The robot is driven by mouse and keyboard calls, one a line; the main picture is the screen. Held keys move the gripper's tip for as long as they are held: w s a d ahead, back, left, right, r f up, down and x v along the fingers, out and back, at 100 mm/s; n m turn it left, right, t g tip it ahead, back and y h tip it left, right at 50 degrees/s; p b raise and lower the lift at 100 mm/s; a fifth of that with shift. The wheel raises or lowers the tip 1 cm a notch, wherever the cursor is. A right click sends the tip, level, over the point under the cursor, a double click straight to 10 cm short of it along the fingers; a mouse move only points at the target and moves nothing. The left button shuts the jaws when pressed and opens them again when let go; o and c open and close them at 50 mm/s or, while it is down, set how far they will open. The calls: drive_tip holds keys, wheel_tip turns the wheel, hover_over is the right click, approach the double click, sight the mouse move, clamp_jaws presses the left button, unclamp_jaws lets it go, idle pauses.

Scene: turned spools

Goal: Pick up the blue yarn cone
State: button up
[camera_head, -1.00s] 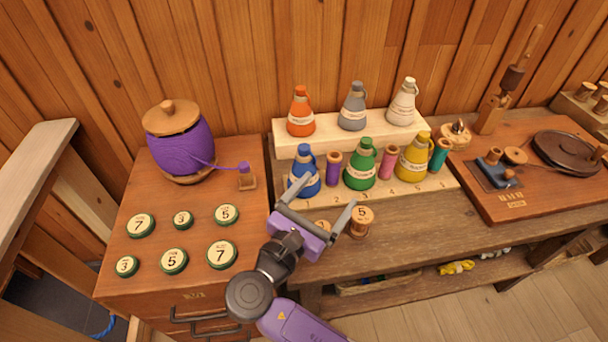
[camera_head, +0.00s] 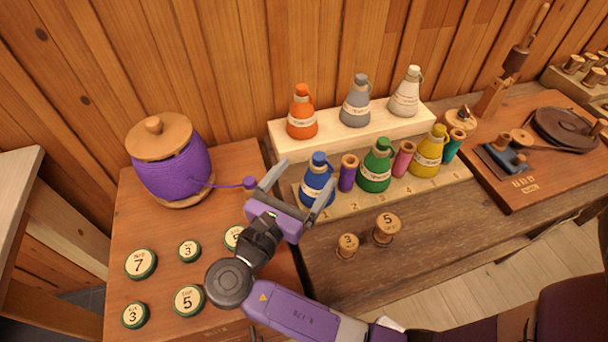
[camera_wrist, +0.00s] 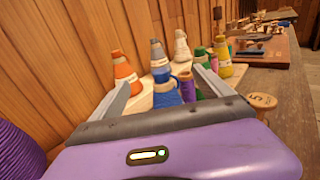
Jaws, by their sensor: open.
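The blue yarn cone (camera_head: 316,182) stands upright at the left end of the numbered front rack, with a pale label band. My gripper (camera_head: 295,178) is open and empty, its fingers pointing toward the cone from the left and front. The right finger overlaps the cone's lower part in the head view; I cannot tell whether they touch. In the wrist view the blue cone (camera_wrist: 167,94) shows between the two fingers of my gripper (camera_wrist: 166,82), beyond the tips, its lower part hidden.
A purple spool (camera_head: 347,173) and a green cone (camera_head: 375,167) stand right of the blue cone. Orange (camera_head: 301,115), grey and white cones stand on the raised step behind. A purple yarn pot (camera_head: 172,170) is at left. Numbered spools (camera_head: 387,228) stand in front.

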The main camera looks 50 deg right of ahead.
sight(318, 176)
wheel_tip(318, 176, down, 7)
drive_tip(key=shift+w+f+b, duration=0.1)
drive_tip(key=shift+f+b, duration=0.05)
drive_tip(key=shift+b, duration=0.4)
drive_tip(key=shift+d+f, duration=0.15)
drive_tip(key=shift+f, duration=0.2)
drive_tip(key=d, duration=0.4)
drive_tip(key=w+d, duration=0.1)
drive_tip(key=d, duration=0.2)
drive_tip(key=shift+d+r+p, duration=0.1)
drive_tip(key=shift+p, duration=0.2)
drive_tip(key=c, duration=1.7)
drive_tip(key=shift+c, duration=1.2)
drive_tip(key=shift+w+r, duration=0.1)
